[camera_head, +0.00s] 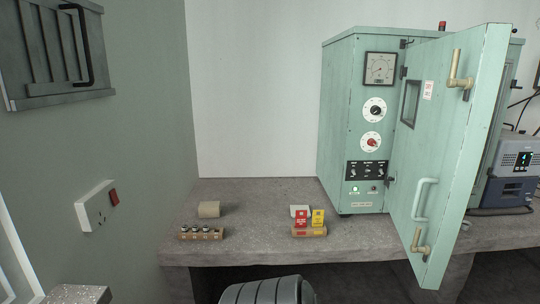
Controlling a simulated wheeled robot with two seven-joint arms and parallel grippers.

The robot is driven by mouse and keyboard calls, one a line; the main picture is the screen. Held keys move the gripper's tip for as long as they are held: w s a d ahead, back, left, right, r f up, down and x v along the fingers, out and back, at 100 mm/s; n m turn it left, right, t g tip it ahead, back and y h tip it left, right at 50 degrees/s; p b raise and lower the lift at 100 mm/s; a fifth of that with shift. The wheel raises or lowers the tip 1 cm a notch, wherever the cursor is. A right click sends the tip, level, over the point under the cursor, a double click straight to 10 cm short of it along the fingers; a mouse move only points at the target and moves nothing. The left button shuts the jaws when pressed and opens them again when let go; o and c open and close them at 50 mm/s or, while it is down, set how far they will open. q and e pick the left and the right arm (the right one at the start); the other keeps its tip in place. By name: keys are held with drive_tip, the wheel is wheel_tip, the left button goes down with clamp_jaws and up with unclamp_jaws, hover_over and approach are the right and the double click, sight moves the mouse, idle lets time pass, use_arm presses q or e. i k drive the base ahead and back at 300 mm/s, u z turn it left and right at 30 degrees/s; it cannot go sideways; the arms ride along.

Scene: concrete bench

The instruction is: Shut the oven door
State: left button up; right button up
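The oven (342,120) is a pale green cabinet with dials on its front, standing on the concrete bench. Its door (436,130) stands wide open, swung out past the bench's front edge. The hinges are on the door's left side, beside the dial panel. The door carries a small window (410,103), a pale green handle (422,199) and brass latches near its top (457,72) and bottom (417,243). The door hides most of the oven's opening. Neither of my grippers is in view.
On the bench (260,225) lie a small block with several plugs (201,233), a tan roll (209,209) and red and yellow boxes (310,219). A blue-grey instrument (516,175) stands at the right. A grey ribbed object (268,291) shows below the bench.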

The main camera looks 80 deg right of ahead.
sight(440, 137)
drive_tip(key=z, duration=3.8)
drive_tip(key=i, duration=1.65)
drive_tip(key=z, duration=2)
drive_tip(key=k, duration=1.55)
drive_tip(key=u, duration=0.7)
